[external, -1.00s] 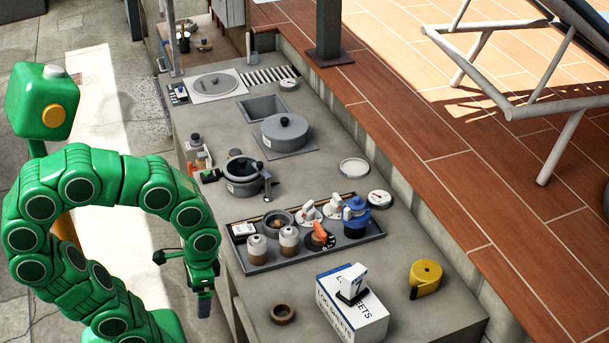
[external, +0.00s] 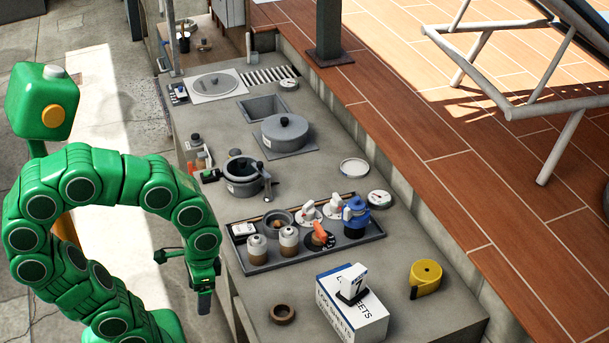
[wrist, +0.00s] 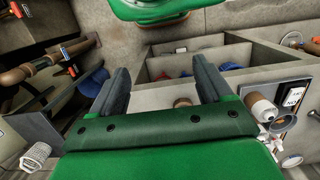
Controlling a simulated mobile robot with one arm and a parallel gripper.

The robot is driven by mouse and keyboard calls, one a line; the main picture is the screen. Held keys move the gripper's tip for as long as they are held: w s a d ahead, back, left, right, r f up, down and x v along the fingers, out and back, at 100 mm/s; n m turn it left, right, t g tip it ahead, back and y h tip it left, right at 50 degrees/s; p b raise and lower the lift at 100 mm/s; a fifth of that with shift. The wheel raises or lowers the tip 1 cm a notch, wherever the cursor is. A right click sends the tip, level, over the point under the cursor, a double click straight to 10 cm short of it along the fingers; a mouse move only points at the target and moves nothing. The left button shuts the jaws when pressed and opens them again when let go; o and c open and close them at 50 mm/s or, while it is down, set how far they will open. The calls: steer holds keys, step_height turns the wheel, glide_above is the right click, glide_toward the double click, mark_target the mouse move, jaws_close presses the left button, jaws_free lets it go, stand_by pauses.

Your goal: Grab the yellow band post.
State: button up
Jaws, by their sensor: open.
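I cannot pick out a post with a clearly yellow band. Two short posts with pale tops and tan-brown lower parts, a left one (external: 257,249) and a right one (external: 289,241), stand upright in the grey tray (external: 318,258). A similar pale-and-brown post (wrist: 262,106) shows at the right of the wrist view. My gripper (external: 204,290) hangs beside the counter's left edge, left of the tray and apart from the posts. In the wrist view its two dark fingers (wrist: 161,78) are spread, with nothing held between them.
The tray also holds a blue jug (external: 356,216) and an orange-handled dial (external: 320,236). A log sheets box (external: 352,315), a yellow roll (external: 425,278) and a brown ring (external: 282,314) lie nearer the front. Pots (external: 285,133) stand farther back.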

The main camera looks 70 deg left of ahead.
steer(key=w+a+r+m+t, duration=0.3)
steer(key=w+a, duration=0.6)
steer(key=w, duration=0.5)
steer(key=w+a+r+m+t, duration=0.25)
steer(key=w+a, duration=0.65)
steer(key=w, duration=0.5)
steer(key=w+a+t+h, duration=0.25)
steer(key=w+a, duration=0.65)
steer(key=a, duration=0.5)
steer(key=n+t+y, duration=0.2)
steer(key=n+t, duration=0.3)
glide_above(227, 150)
steer(key=w+d, duration=0.2)
steer(key=d, duration=0.4)
step_height(227, 150, down, 13)
steer(key=shift+n+t+y, duration=0.25)
steer(key=shift+t+y, duration=0.1)
steer(key=shift+t, duration=0.35)
steer(key=s+a+f, duration=0.4)
steer(key=s, duration=0.1)
steer(key=s+a+f, duration=0.2)
steer(key=shift+s+a+f, duration=0.1)
steer(key=shift+s+f, duration=0.1)
steer(key=shift+w+f, duration=0.1)
steer(key=shift+f, duration=0.35)
